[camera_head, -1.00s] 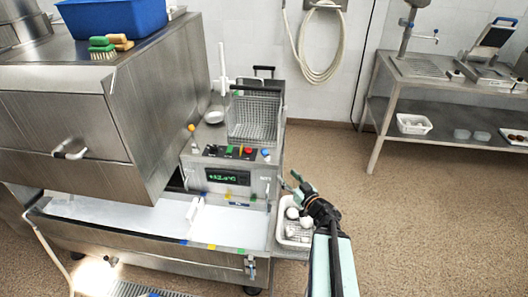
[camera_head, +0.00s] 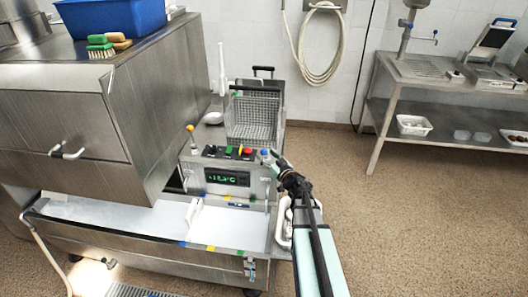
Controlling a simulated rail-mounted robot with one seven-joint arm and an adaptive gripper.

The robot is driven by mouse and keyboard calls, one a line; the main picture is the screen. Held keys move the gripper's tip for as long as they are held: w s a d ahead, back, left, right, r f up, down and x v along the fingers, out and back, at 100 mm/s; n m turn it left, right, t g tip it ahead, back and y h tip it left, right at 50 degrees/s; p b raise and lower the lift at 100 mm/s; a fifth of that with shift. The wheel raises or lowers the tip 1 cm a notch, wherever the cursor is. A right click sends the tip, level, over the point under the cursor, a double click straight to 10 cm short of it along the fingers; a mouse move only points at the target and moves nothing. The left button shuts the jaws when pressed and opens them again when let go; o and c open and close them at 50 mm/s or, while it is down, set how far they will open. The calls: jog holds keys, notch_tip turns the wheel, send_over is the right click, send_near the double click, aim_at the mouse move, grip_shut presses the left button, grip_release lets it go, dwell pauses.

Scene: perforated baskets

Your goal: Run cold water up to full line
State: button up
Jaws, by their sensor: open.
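A green digital display (camera_head: 227,177) is below the controls. A pale trough (camera_head: 228,224) runs along the front, with blue, yellow and green marks on its edge. I cannot make out a water level or which mark is the full line.
A wire basket (camera_head: 253,118) stands behind the panel. A lever with an orange ball (camera_head: 189,128) rises at its left. A coiled hose (camera_head: 318,60) hangs on the wall. Open floor lies to the right.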

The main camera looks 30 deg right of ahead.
jog(key=shift+w+a, duration=0.15)
jog(key=shift+w, duration=1.25)
grip_shut()
jog(key=shift+r+p, duration=0.1)
jog(key=shift+p, duration=0.2)
